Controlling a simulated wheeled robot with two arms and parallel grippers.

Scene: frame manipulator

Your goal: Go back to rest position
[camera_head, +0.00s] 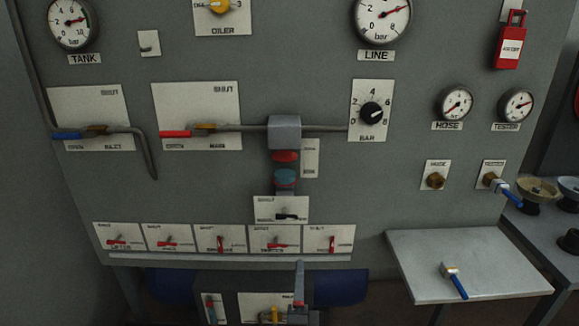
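My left gripper is not in view.
A grey upright panel (330,190) with gauges, levers and a dial (372,113) fills the view. At the right, a grey shelf (420,260) juts out, bearing a blue-handled valve (454,280). A red padlock (509,47) hangs upper right. Dishes (538,188) stand far right.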

